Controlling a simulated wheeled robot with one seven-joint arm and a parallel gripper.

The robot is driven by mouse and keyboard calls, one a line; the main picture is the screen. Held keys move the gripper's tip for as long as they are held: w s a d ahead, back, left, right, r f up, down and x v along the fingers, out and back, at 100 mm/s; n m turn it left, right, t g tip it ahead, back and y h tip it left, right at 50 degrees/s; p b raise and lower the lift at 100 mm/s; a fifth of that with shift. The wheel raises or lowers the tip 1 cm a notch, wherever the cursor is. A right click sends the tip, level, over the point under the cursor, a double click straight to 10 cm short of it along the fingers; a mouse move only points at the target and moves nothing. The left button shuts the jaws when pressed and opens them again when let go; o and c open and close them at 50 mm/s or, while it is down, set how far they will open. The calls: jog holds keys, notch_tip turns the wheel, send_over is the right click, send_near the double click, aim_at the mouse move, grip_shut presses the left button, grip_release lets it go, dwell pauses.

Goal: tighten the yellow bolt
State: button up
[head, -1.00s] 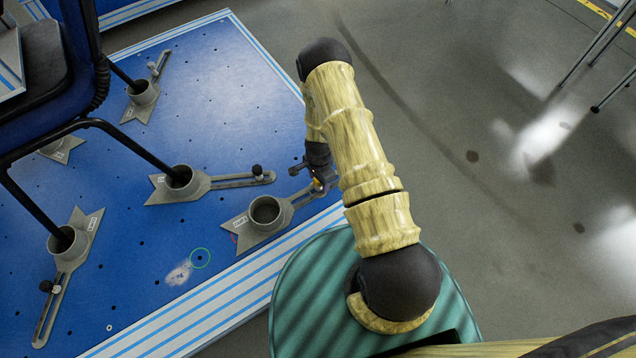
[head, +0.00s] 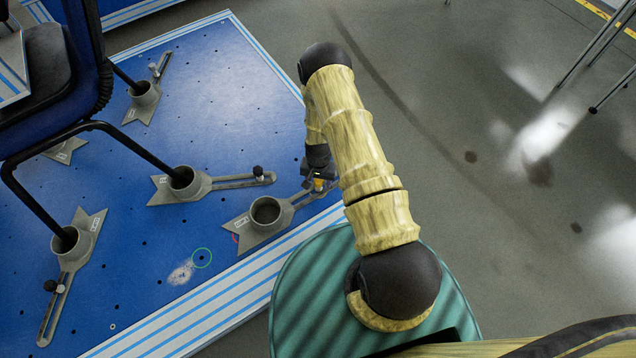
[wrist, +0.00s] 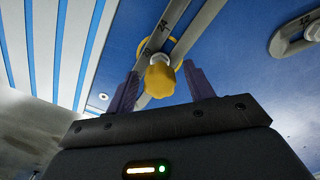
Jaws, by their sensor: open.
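The yellow bolt (wrist: 160,79) stands up from the slotted grey arm of an empty clamp fixture in the wrist view. A small yellow part of it shows in the head view (head: 318,184), close to my gripper. My gripper (wrist: 160,88) is open, with one finger on each side of the bolt's yellow head. Gaps show between the head and both fingers. The clamp's round cup (head: 266,210) is empty and sits near the edge of the blue platform.
The blue platform (head: 200,110) has several holes and a striped white edge. A chair (head: 50,90) stands on it, with legs in other grey cups. Another clamp arm with a black knob (head: 258,172) lies nearby. Grey floor on the right is mostly clear.

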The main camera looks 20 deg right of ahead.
jog(key=n, duration=0.4)
jog(key=shift+p, duration=0.35)
jog(key=n, duration=0.4)
jog(key=shift+p, duration=0.35)
jog(key=c, duration=1)
jog(key=m, duration=0.3)
jog(key=shift+m+p, duration=0.3)
jog(key=shift+m, duration=0.3)
